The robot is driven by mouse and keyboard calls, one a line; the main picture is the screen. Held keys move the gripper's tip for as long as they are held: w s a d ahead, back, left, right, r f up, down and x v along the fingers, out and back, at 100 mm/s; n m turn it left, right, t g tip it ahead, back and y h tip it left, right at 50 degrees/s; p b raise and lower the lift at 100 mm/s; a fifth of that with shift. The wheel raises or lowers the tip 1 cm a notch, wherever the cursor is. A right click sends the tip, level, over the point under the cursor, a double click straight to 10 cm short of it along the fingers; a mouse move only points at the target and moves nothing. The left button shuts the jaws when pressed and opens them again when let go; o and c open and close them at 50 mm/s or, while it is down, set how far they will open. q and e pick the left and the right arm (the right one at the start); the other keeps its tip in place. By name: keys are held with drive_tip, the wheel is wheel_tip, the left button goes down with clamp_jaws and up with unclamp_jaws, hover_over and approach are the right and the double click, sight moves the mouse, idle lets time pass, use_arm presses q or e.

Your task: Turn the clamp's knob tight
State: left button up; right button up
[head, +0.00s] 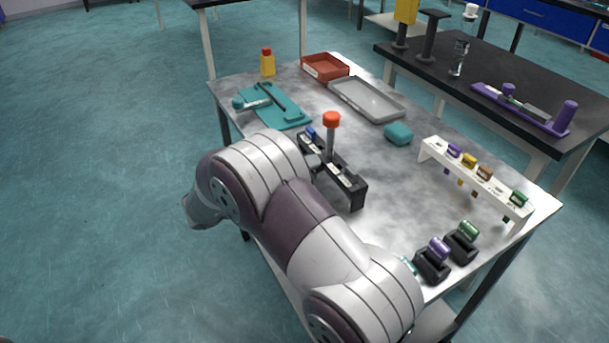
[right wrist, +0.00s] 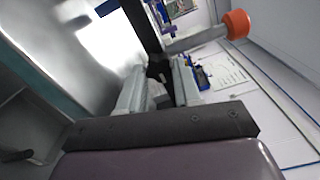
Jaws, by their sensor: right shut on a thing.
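A black bar-shaped stand (head: 352,188) stands near the table's left edge in the head view, with a blue piece (head: 311,132) at its far end. An orange-red knob (head: 331,119) tops a grey post rising from it. The knob also shows in the right wrist view (right wrist: 237,23), clear of my fingers. My right gripper (right wrist: 160,78) is shut on a dark part (right wrist: 159,70) by the stand; I cannot tell exactly which part. A blue piece lies just right of the fingers. In the head view my arm hides the right gripper. My left gripper is not in view.
A white rack (head: 475,182) with coloured pieces stands at the right. Two black holders (head: 432,265) sit at the near corner. A grey tray (head: 366,98), red tray (head: 325,67), teal block (head: 398,134) and teal board (head: 290,118) lie further back. The table middle is clear.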

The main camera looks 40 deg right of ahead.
idle(0.4)
drive_tip(key=o, duration=1)
drive_tip(key=shift+o, duration=0.2)
drive_tip(key=w+a, duration=0.1)
drive_tip(key=a, duration=1.1)
drive_tip(key=shift+w+a+p, duration=0.2)
drive_tip(key=shift+a+p, duration=0.1)
drive_tip(key=shift+p, duration=0.15)
